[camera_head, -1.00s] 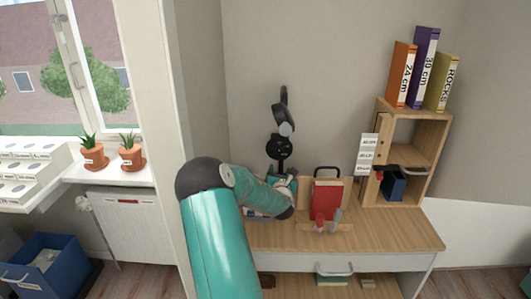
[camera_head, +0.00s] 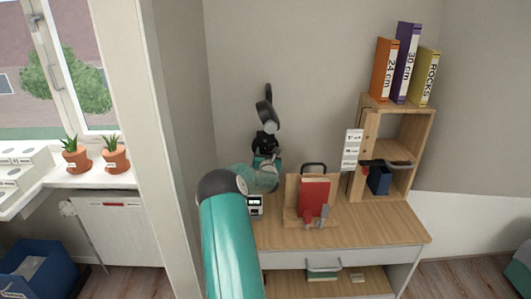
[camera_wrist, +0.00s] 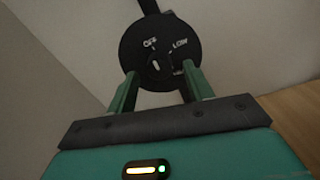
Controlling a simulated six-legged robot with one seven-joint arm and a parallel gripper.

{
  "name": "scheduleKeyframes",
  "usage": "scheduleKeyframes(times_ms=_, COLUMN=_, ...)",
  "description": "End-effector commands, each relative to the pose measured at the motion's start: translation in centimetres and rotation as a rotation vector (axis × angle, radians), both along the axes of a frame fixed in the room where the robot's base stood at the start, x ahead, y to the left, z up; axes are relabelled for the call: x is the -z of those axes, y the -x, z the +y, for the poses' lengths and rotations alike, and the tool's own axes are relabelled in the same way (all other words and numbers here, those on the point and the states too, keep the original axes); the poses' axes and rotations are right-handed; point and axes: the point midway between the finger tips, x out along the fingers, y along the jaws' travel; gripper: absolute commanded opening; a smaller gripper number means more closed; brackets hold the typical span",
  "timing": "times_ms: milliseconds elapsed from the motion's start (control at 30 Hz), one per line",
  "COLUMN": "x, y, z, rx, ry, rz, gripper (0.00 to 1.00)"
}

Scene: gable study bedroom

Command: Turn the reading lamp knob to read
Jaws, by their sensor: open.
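The black reading lamp (camera_head: 266,112) stands at the back of the desk against the wall. Its round dial plate (camera_wrist: 138,52) fills the upper middle of the wrist view, with white "OFF" and "LOW" labels. A third label at the lower right is partly hidden by a finger. The small dark knob (camera_wrist: 157,66) with a white mark sits at the plate's centre; the mark lies below "OFF". My gripper (camera_wrist: 160,72) is open, its green fingers either side of the knob. I cannot tell whether they touch it. In the head view my gripper (camera_head: 267,160) is just below the lamp head.
A red book (camera_head: 314,195) in a wooden stand is right of my arm on the desk (camera_head: 370,225). A wooden shelf box (camera_head: 422,150) with binders on top stands further right. A white-labelled block (camera_head: 254,205) lies close to my forearm. The desk's right front is clear.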

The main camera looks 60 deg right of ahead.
Motion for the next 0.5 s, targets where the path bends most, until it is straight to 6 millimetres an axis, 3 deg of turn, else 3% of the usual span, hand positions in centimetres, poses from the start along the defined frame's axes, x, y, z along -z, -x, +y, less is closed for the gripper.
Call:
scheduleKeyframes(times_ms=200, x=-0.03, y=-0.74, z=-1.26, rx=-0.001, ry=0.001, rz=-0.001, gripper=0.52)
scheduleKeyframes(times_ms=467, x=-0.04, y=-0.82, z=-1.33, rx=-0.001, ry=0.0, rz=0.0, gripper=0.52)
scheduleKeyframes(times_ms=500, x=-0.04, y=-0.81, z=-1.32, rx=-0.001, ry=0.0, rz=0.0, gripper=0.46)
